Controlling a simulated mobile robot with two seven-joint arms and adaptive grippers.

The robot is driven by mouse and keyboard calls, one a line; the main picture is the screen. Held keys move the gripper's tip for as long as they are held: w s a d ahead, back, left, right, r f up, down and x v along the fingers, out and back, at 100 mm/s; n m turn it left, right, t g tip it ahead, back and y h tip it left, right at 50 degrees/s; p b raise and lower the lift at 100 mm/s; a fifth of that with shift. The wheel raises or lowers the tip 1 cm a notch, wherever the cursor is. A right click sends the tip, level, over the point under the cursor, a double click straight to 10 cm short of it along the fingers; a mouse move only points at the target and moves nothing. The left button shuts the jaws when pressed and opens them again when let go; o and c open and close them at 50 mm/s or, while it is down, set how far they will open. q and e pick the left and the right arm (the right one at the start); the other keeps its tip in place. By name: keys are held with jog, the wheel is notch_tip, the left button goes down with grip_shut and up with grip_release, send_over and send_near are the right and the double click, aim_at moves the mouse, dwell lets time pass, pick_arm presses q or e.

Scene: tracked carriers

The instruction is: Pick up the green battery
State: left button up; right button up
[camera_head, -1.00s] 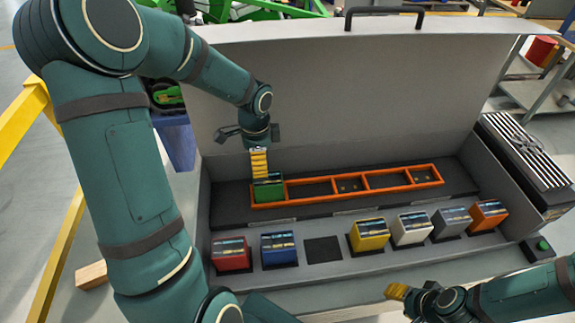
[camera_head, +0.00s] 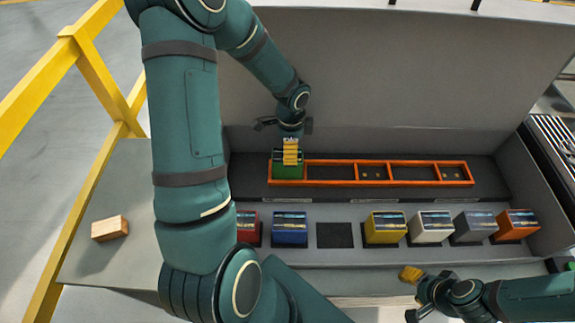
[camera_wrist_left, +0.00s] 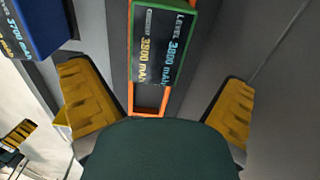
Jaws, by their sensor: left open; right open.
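The green battery (camera_head: 288,170) stands in the leftmost slot of the orange rack (camera_head: 400,184) inside the grey case. In the left wrist view its dark labelled top (camera_wrist_left: 160,45) lies ahead, between the lines of the two yellow fingers. My left gripper (camera_head: 290,157) is right at the battery in the head view, one finger hiding part of it. In the left wrist view the fingers are spread, with gaps on both sides of the battery. My right gripper (camera_head: 412,275) is at the lower right, in front of the case, away from the battery.
Red (camera_head: 248,228), blue (camera_head: 290,229), yellow (camera_head: 385,228), white (camera_head: 431,228), grey (camera_head: 474,227) and orange (camera_head: 516,225) batteries stand in the front row. An empty dark square (camera_head: 334,235) lies between blue and yellow. The raised lid (camera_head: 400,80) stands behind. A wooden block (camera_head: 110,228) lies left.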

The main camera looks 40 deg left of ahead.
pick_arm(q)
jog(key=f, duration=0.2)
jog(key=s+f, duration=0.1)
jog(key=shift+a+f, duration=0.2)
jog(key=shift+f, duration=0.2)
jog(key=shift+w+f, duration=0.1)
jog(key=shift+f, duration=0.45)
jog(key=shift+r, duration=0.1)
jog(key=c, duration=1.4)
